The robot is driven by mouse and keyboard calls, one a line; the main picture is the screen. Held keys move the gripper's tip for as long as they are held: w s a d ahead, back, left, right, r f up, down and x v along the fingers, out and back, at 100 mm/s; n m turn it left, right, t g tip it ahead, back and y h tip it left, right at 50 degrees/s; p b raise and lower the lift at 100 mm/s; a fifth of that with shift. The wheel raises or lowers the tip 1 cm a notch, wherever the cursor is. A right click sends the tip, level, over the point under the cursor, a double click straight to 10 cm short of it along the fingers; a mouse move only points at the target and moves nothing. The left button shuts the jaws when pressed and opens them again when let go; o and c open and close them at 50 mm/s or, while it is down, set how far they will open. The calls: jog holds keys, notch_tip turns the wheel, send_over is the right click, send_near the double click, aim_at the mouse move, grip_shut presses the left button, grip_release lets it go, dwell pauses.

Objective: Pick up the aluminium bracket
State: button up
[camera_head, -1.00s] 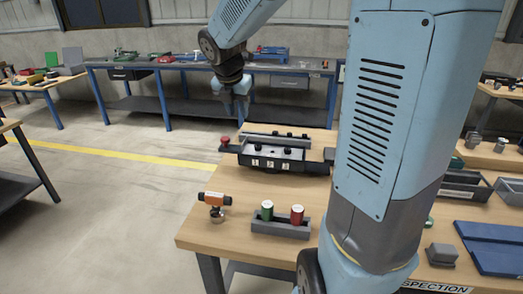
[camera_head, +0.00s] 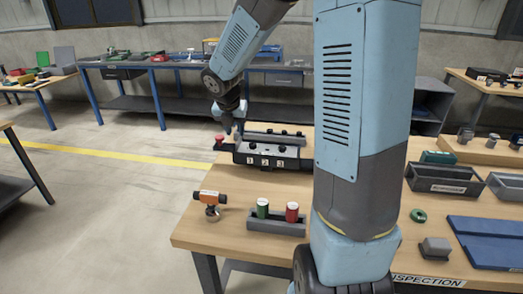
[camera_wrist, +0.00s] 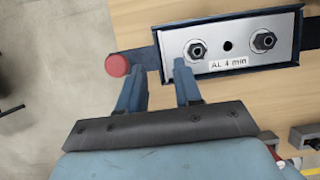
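A silver plate marked "AL 4" (camera_wrist: 229,40), which looks like the aluminium bracket, lies flat on a dark fixture in the wrist view. It has two dark nuts or studs and a small hole between them. The dark fixture (camera_head: 266,161), with labels 1, 2 and 3, stands on the wooden bench in the head view. My gripper (camera_wrist: 159,60) is open and empty; its blue fingers are apart near the plate's left end, the right one closest to it. In the head view my gripper (camera_head: 228,128) hangs over the fixture's left end. I cannot tell the gap to the plate.
A red knob (camera_wrist: 118,65) sticks out left of the fixture, close to my left finger. A grey holder (camera_head: 276,225) with a green and a red cylinder and an orange-topped fitting (camera_head: 210,200) stand in front. Bins (camera_head: 445,179) and a blue tray (camera_head: 490,242) are on the right.

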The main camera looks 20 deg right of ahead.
aim_at(241, 147)
jog(key=shift+x, duration=2.3)
jog(key=shift+s+d, duration=0.1)
jog(key=shift+c, duration=0.3)
grip_shut()
